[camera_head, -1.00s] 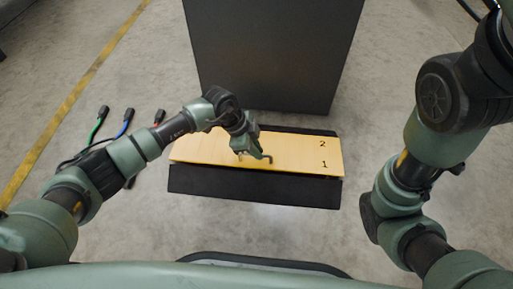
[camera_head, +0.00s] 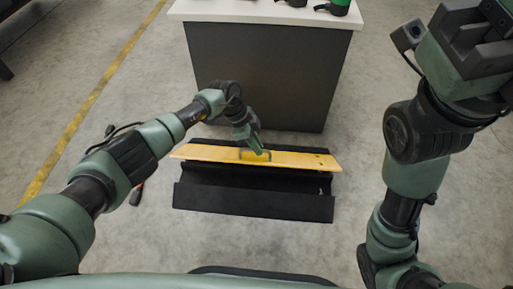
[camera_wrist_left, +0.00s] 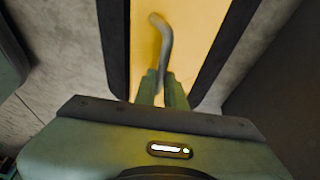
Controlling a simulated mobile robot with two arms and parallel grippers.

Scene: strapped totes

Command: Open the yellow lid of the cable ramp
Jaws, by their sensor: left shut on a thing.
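The cable ramp (camera_head: 255,203) is a long black base on the floor with a yellow lid (camera_head: 205,153). The lid is hinged up, its near edge raised, and the dark channel beneath it shows. A small handle (camera_wrist_left: 165,38) stands on the lid's face; the left wrist view shows it reaching between my fingers. My left gripper (camera_head: 257,152) is shut on that handle, near the lid's middle; its fingers also show in the left wrist view (camera_wrist_left: 163,82). My right arm is raised at the right, away from the ramp, and its fingertips cannot be made out.
A dark cabinet (camera_head: 265,75) with a white top (camera_head: 225,11) stands close behind the ramp; dark and green items are on it. A red-tipped plug (camera_head: 137,195) lies left of the ramp, partly behind my left arm. Floor right of the ramp is clear.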

